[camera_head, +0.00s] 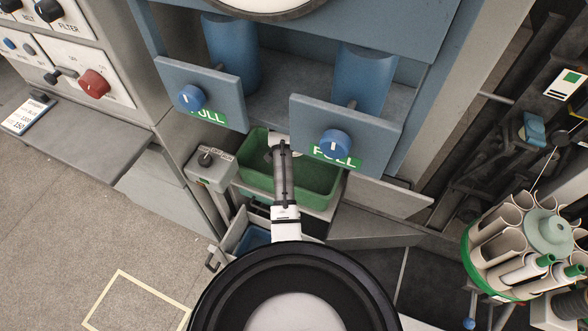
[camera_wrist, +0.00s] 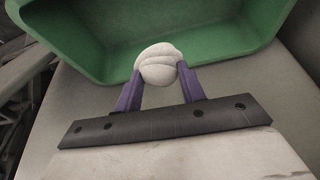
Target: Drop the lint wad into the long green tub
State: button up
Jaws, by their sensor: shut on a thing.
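The lint wad (camera_wrist: 159,64) is a small white, rounded, creased lump. In the wrist view it sits between the two purple fingers of my gripper (camera_wrist: 160,82), which is shut on it. The long green tub (camera_wrist: 215,45) lies just beyond the wad in that view, with the wad overlapping its near edge. Whether the wad is above the tub's opening or short of it is hard to tell. In the head view the green tub (camera_head: 315,180) stands under the blue machine, and my arm reaches over it.
Two blue panels with blue knobs (camera_head: 334,144) and green labels overhang the tub. A grey switch box (camera_head: 212,168) stands at its left. An open drawer (camera_head: 250,238) with a blue inside is nearer me. A carousel of tubes (camera_head: 515,235) stands at right. Floor at left is clear.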

notch_tip(320, 180, down, 6)
jog(key=b, duration=0.3)
jog(key=shift+r, duration=0.25)
jog(key=o, duration=1)
jog(key=b+v, duration=0.1)
jog(key=v, duration=0.3)
jog(key=shift+s+r, duration=0.1)
jog(key=shift+r, duration=0.3)
jog(key=shift+s+a+r+b, duration=0.1)
jog(key=shift+s+a+b, duration=0.6)
jog(key=shift+s, duration=1.15)
jog(key=shift+s+a+b, duration=0.35)
jog(key=shift+s+a, duration=0.65)
jog(key=shift+s, duration=0.85)
jog(key=shift+s+a+b, duration=0.55)
jog(key=shift+s+a, duration=0.3)
jog(key=shift+s, duration=1)
